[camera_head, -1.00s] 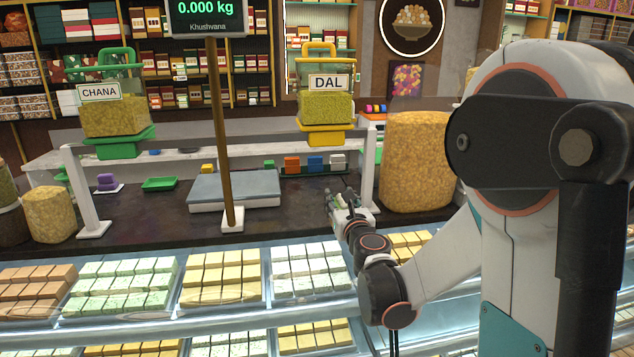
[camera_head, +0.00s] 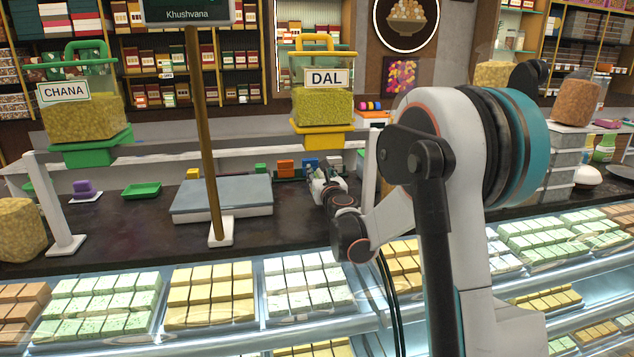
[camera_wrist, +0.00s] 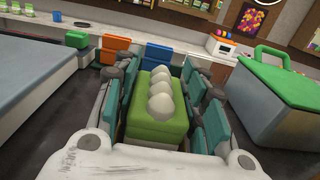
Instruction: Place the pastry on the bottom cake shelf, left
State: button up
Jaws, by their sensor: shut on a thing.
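My gripper (camera_head: 324,182) is over the dark counter, to the right of the scale. In the wrist view its fingers (camera_wrist: 164,78) are closed on both sides of the pastry (camera_wrist: 153,130), a green block with a row of white balls on top. The pastry sits level between the finger pads. In the head view it is too small and covered to make out. I cannot pick out a cake shelf in either view; the glass display case (camera_head: 300,330) in front holds trays of sweets.
The flat scale (camera_head: 222,196) stands left of my gripper, with a brown post (camera_head: 205,130) before it. A grey box with a green lid (camera_wrist: 285,95) is close on the right in the wrist view. Small coloured blocks (camera_head: 286,168) line the counter's back. DAL (camera_head: 322,106) and CHANA (camera_head: 80,120) containers stand above.

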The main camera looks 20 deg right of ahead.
jog(key=w, duration=0.3)
jog(key=shift+w+d, duration=0.1)
jog(key=shift+d, duration=0.2)
jog(key=f, duration=0.1)
jog(key=f+b, duration=0.1)
jog(key=f, duration=0.1)
jog(key=shift+w+d, duration=0.1)
jog(key=shift+w, duration=0.3)
jog(key=shift+f, duration=0.25)
jog(key=shift+f, duration=0.15)
jog(key=o, duration=1.2)
